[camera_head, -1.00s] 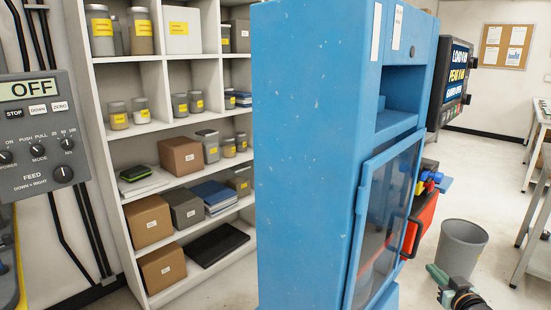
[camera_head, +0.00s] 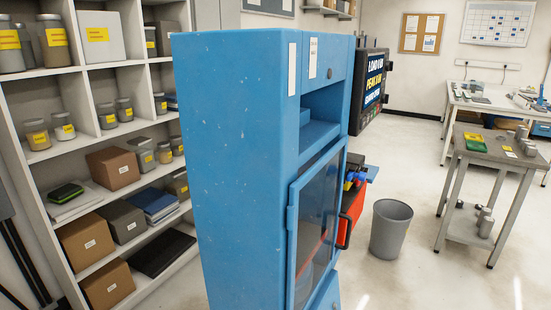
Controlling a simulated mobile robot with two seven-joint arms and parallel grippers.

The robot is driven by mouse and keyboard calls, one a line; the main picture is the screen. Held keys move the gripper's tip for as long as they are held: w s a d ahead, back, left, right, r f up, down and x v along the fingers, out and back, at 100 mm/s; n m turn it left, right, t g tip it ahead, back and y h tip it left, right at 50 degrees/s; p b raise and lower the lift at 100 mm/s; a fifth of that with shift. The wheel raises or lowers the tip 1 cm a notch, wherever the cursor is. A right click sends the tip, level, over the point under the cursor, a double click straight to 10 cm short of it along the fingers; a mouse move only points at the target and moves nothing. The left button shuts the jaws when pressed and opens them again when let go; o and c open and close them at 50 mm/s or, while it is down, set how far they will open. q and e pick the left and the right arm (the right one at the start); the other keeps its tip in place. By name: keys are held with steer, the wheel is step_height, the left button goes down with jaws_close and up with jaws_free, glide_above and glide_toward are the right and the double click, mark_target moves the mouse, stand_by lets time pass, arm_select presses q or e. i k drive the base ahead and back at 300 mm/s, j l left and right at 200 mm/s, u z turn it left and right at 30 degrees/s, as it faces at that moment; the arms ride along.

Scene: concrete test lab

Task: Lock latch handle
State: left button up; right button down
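A tall blue cabinet (camera_head: 240,150) stands in the middle of the view, its side facing me. Its blue-framed door with a dark glass pane (camera_head: 318,215) is on the right face, seen at a steep angle. A dark curved handle (camera_head: 345,232) sits at the door's far edge. It is small, and I cannot tell whether it is a latch or what position it is in. Whether the door is fully closed is also unclear. Neither of my grippers shows in the view.
A grey bin (camera_head: 391,230) stands on the floor right of the cabinet. A red object (camera_head: 355,205) and a dark screen (camera_head: 369,88) are behind the cabinet. Shelves (camera_head: 30,155) with boxes and jars are at left, a work table (camera_head: 490,145) at right. Floor between bin and table is clear.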

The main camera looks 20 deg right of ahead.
mark_target(362, 177)
steer(key=z, duration=1.2)
